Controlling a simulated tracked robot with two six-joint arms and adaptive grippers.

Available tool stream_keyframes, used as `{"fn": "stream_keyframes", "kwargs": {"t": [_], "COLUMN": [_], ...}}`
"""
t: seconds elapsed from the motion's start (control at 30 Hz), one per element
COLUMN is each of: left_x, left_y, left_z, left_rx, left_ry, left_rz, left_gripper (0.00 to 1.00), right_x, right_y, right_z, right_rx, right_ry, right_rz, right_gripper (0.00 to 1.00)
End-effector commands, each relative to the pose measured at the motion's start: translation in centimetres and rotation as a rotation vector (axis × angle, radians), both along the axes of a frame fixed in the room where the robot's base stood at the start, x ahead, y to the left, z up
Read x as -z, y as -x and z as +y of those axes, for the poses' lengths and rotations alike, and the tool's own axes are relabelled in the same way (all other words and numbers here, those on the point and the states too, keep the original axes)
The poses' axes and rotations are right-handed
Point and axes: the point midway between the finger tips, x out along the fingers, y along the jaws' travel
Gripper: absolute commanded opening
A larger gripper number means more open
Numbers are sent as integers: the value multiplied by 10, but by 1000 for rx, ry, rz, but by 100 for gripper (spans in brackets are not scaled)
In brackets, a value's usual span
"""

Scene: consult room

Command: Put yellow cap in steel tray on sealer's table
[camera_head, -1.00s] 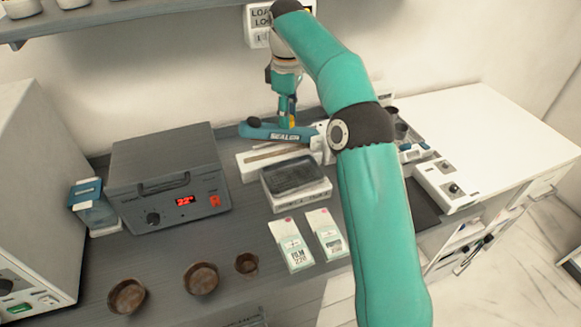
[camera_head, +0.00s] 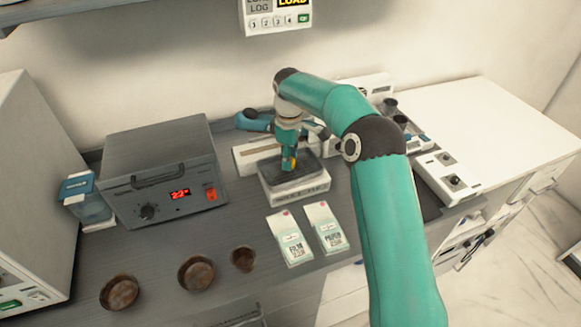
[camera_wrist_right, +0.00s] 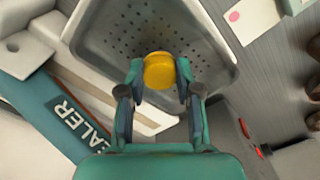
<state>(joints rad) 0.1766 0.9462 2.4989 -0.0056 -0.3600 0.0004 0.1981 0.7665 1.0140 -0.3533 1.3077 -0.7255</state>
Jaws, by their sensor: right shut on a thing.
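The yellow cap (camera_wrist_right: 158,70) is between the fingertips of my right gripper (camera_wrist_right: 157,82), which is shut on it. In the head view, my right gripper (camera_head: 288,163) points down over the steel tray, with a little of the yellow cap (camera_head: 290,159) showing. The steel tray (camera_head: 318,180) is a grey perforated tray on a white base in front of the sealer. In the right wrist view, the cap appears over the bare perforated floor of the steel tray (camera_wrist_right: 105,30). I cannot tell whether the cap touches the floor. My left gripper is not in view.
The sealer (camera_head: 252,121) with its blue arm stands behind the tray. Two white packets (camera_head: 290,240) lie in front. A grey device with a red display (camera_head: 165,175) stands at left, and several brown bowls (camera_head: 197,273) stand along the front.

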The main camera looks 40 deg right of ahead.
Motion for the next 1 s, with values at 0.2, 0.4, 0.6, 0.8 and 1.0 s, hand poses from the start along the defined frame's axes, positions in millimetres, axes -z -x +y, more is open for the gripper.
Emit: {"fn": "stream_keyframes", "kwargs": {"t": [0.2, 0.4, 0.6, 0.8, 1.0], "left_x": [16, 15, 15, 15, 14], "left_y": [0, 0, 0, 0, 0], "left_z": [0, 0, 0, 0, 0], "left_rx": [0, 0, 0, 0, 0], "left_ry": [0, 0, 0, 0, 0], "left_rz": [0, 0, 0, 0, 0], "left_gripper": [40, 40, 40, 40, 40], "right_x": [18, 18, 19, 19, 16], "right_y": [-2, -2, -2, -3, -3], "right_z": [2, 3, 3, 3, 3], "right_rx": [-5, -6, -6, -7, -7], "right_ry": [1, 1, 0, 1, 0], "right_rz": [-1, 1, 1, 1, 0], "right_gripper": [11, 11, 54, 59, 59]}}
